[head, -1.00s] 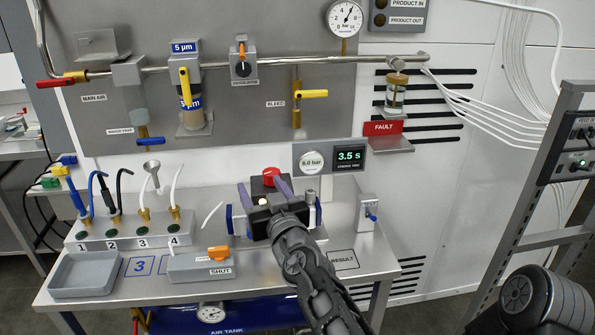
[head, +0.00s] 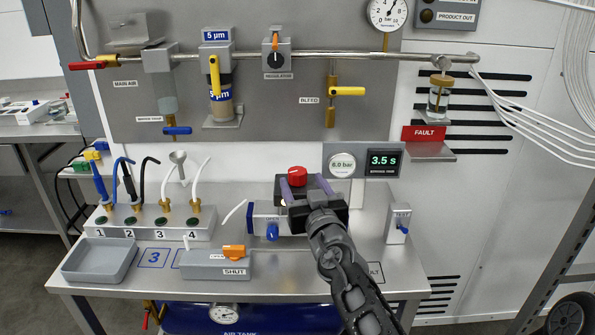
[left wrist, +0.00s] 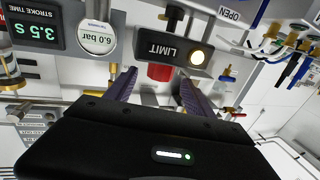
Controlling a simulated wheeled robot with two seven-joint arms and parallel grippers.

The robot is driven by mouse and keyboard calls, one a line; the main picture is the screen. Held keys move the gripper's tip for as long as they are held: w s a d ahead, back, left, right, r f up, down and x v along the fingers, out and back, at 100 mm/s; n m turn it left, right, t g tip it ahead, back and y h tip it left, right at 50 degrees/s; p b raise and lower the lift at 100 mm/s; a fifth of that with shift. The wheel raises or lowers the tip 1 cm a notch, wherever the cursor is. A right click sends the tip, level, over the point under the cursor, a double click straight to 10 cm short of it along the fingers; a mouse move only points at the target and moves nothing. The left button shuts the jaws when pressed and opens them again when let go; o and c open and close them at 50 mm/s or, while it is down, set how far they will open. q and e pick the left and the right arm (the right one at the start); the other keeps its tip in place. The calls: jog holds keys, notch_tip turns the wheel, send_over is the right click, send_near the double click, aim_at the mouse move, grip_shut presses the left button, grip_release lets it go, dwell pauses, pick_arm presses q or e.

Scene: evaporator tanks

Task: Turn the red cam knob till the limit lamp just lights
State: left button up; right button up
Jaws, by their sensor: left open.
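The red cam knob (head: 297,175) stands on a dark block at the back of the bench. It also shows in the left wrist view (left wrist: 160,72), beyond and between the fingers. My left gripper (head: 305,184) is open, with its two purple fingers pointing towards the knob. In the left wrist view the fingers (left wrist: 157,88) are spread wide, and I see no contact with the knob. The limit lamp (left wrist: 197,57), beside the LIMIT label (left wrist: 160,51), glows pale yellow in the left wrist view. My gripper hides much of the block in the head view. My right gripper is out of view.
A stroke display (head: 383,161) reading 3.5 s and a 6.0 bar gauge (head: 341,165) stand behind the knob to the right. A blue knob (head: 272,231) is left of my gripper. A small switch box (head: 397,222) stands to the right. A grey tray (head: 98,261) sits at left.

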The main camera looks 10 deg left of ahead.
aim_at(300, 178)
pick_arm(q)
jog(key=p+x, duration=0.1)
jog(key=x, duration=0.4)
jog(key=shift+w+a, duration=0.15)
jog(key=shift+w, duration=0.1)
jog(key=c, duration=1.3)
jog(key=shift+c, duration=0.2)
